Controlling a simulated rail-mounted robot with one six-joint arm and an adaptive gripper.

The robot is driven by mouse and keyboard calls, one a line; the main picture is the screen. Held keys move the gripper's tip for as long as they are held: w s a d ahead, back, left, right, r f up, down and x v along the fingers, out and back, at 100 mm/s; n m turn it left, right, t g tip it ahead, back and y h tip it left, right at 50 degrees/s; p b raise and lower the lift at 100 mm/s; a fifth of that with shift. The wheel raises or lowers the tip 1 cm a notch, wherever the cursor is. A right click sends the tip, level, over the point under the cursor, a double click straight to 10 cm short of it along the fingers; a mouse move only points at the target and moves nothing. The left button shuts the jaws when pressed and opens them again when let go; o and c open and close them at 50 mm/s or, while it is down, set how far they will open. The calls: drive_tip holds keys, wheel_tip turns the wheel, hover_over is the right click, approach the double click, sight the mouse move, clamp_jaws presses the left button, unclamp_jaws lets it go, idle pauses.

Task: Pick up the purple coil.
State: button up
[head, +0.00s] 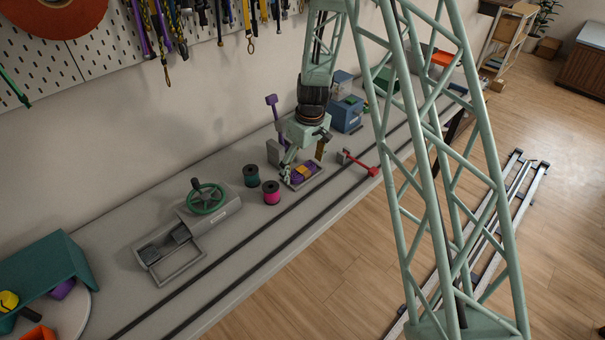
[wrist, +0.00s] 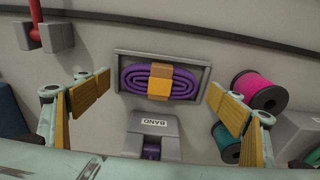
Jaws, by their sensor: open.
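The purple coil (wrist: 130,78) lies in a shallow grey tray (wrist: 204,66), with a yellow-orange band (wrist: 160,80) around its middle. In the head view the coil (head: 297,176) shows small and partly covered by my gripper. My gripper (wrist: 168,100) is open and empty, its two yellow-padded fingers spread to the left and right of the tray in the wrist view. In the head view my gripper (head: 287,170) is just above and beside the tray. The fingers do not touch the coil in the wrist view.
Magenta (head: 271,192) and teal (head: 251,175) spools stand close by. A red-handled lever (head: 362,166) is on the tray's other side. A device with a green handwheel (head: 206,198) sits further left. Two dark rails run along the bench.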

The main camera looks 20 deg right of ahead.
sight(302, 169)
drive_tip(key=shift+c, duration=0.3)
drive_tip(key=c, duration=1)
drive_tip(key=shift+r, duration=1.8)
drive_tip(key=s, duration=0.5)
drive_tip(key=s+a+r, duration=0.1)
drive_tip(key=s, duration=0.4)
drive_tip(key=s+b, duration=0.1)
drive_tip(key=s, duration=0.4)
drive_tip(key=shift+s+a+r, duration=0.2)
drive_tip(key=shift+s+a, duration=0.2)
